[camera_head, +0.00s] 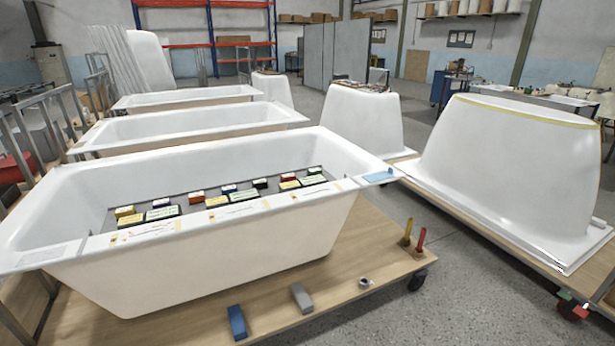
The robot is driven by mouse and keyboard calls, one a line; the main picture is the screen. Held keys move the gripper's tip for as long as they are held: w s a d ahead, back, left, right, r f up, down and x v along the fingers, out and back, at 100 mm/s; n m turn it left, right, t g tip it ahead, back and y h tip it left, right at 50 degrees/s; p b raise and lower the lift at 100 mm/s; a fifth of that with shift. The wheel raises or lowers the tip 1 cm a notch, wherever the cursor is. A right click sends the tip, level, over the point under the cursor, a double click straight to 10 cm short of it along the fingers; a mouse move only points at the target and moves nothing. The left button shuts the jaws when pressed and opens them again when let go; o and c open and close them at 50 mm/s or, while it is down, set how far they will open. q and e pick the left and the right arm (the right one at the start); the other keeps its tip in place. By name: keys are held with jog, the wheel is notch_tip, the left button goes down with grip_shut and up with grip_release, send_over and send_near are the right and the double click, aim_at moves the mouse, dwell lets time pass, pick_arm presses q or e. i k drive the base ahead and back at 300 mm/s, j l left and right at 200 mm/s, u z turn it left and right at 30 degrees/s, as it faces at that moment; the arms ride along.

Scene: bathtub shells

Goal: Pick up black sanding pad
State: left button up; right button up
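Several small blocks or pads lie in two rows on a dark grey board (186,207) set inside the nearest white bathtub shell (250,245). Among them are a dark pad (260,183) right of the middle and another dark pad (315,170) near the right end, both in the back row. Others are yellow, red, blue, or white with green print. They are small, and I cannot tell which one is the black sanding pad. Neither of my grippers shows in the head view.
A blue block (237,322), a grey block (301,297) and two upright handles, orange (407,232) and red (420,240), are on the wooden cart (345,270). An upturned shell (505,165) stands at right. Open floor (450,290) lies between the carts.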

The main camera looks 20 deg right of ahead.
aim_at(260, 183)
jog(key=i+l+z, duration=0.15)
jog(key=l, duration=0.25)
jog(key=i+l+z, duration=0.35)
jog(key=i+l, duration=0.2)
jog(key=l, duration=0.2)
